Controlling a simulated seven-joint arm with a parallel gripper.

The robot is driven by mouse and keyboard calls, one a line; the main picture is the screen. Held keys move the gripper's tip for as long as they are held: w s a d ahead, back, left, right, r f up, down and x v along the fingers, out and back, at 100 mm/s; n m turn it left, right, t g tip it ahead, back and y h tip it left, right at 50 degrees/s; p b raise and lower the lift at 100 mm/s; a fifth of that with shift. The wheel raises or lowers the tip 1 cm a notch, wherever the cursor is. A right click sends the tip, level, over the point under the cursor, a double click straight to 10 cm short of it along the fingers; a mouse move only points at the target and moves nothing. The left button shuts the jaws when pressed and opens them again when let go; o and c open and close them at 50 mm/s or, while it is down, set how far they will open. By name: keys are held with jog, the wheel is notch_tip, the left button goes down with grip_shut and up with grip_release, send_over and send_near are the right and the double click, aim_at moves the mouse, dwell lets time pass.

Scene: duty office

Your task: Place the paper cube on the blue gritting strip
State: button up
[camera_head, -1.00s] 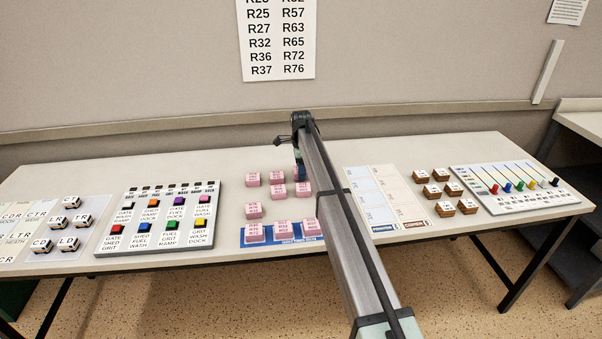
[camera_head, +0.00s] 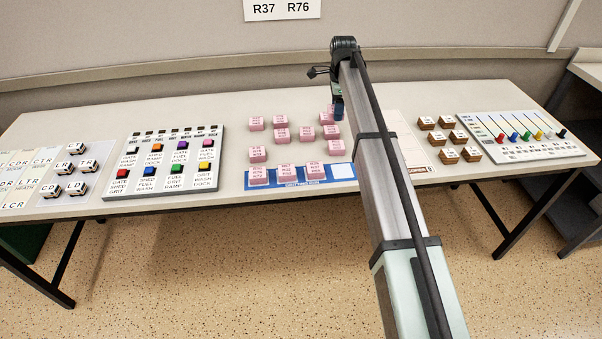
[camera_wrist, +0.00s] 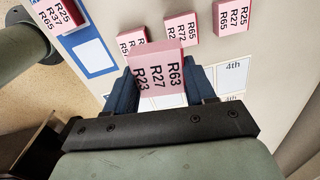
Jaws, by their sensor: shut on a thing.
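My gripper (camera_head: 338,110) is shut on a pink paper cube (camera_head: 327,113), partly hidden by the gripper in the head view. In the wrist view, the held cube (camera_wrist: 158,70) reads R63, R27, R23 and sits between the blue fingers of the gripper (camera_wrist: 162,82). The blue strip (camera_head: 338,182) lies at the table's front edge with three pink cubes (camera_head: 286,175) on it and a bare white square at its right end. The wrist view shows the strip (camera_wrist: 78,39) at upper left with that empty square. My gripper is behind the strip, towards the wall.
Several loose pink cubes (camera_head: 282,136) stand behind the strip, some close to the held one. A button panel (camera_head: 165,165) is to the left. A pale card (camera_head: 410,150), brown blocks (camera_head: 459,135) and a lever board (camera_head: 525,135) are to the right.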

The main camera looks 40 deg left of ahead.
send_over(343, 171)
jog(key=f, duration=0.1)
jog(key=shift+n, duration=0.6)
jog(key=shift+f, duration=5.2)
jog(key=o, duration=1)
jog(key=shift+f, duration=0.1)
jog(key=shift+o, duration=0.2)
notch_tip(343, 171, up, 12)
